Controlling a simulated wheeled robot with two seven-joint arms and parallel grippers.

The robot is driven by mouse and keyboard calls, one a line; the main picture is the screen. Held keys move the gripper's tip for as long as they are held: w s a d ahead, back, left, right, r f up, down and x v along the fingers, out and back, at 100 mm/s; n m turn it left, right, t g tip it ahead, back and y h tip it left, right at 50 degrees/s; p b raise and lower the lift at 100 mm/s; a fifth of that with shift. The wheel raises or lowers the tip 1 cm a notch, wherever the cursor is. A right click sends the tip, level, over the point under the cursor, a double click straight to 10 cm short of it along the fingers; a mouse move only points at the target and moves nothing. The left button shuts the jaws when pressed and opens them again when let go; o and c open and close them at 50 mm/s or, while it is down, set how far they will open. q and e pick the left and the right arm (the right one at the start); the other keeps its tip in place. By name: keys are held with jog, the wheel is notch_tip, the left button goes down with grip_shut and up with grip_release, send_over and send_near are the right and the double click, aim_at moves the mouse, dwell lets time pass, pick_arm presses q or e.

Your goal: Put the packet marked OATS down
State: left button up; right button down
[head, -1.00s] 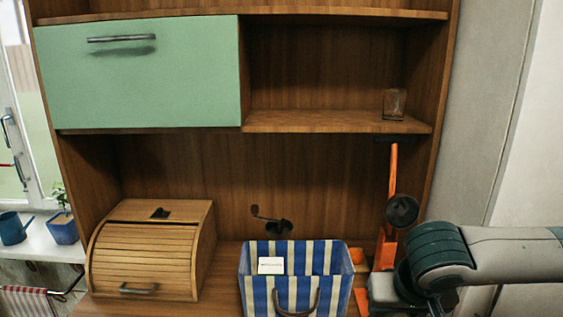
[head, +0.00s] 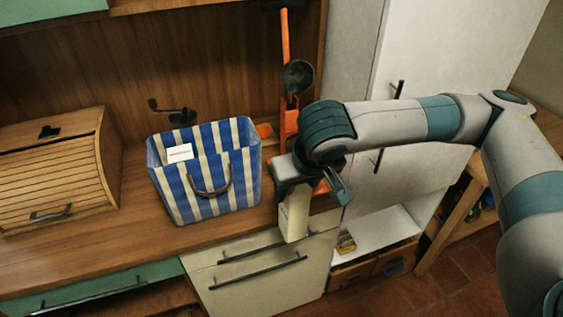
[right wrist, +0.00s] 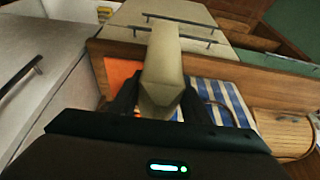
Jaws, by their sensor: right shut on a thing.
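A tall cream packet (head: 294,215) hangs upright below my right gripper (head: 296,188), which is shut on its upper part. In the head view it overlaps the counter's front edge and the drawer fronts. I cannot tell whether it touches anything. In the right wrist view the packet (right wrist: 163,65) stretches away between the two dark fingers (right wrist: 157,98). No OATS lettering is readable on the faces I see. My left gripper is out of view.
A blue-and-white striped bag (head: 208,185) stands on the wooden counter (head: 125,222), left of the packet. A roll-top bread box (head: 55,175) is farther left. An orange stand (head: 286,75) with a dark round part rises behind my gripper. Bare counter lies before the bag.

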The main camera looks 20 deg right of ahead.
aim_at(295, 225)
jog(key=f, duration=0.4)
jog(key=w+f, duration=0.1)
jog(key=f, duration=0.1)
jog(key=shift+a+f, duration=0.3)
jog(key=shift+a, duration=0.05)
jog(key=f, duration=0.2)
jog(key=d+f, duration=0.1)
jog(key=f, duration=0.4)
jog(key=shift+s+d+f, duration=0.15)
jog(key=shift+s+f, duration=0.05)
jog(key=shift+s, duration=0.1)
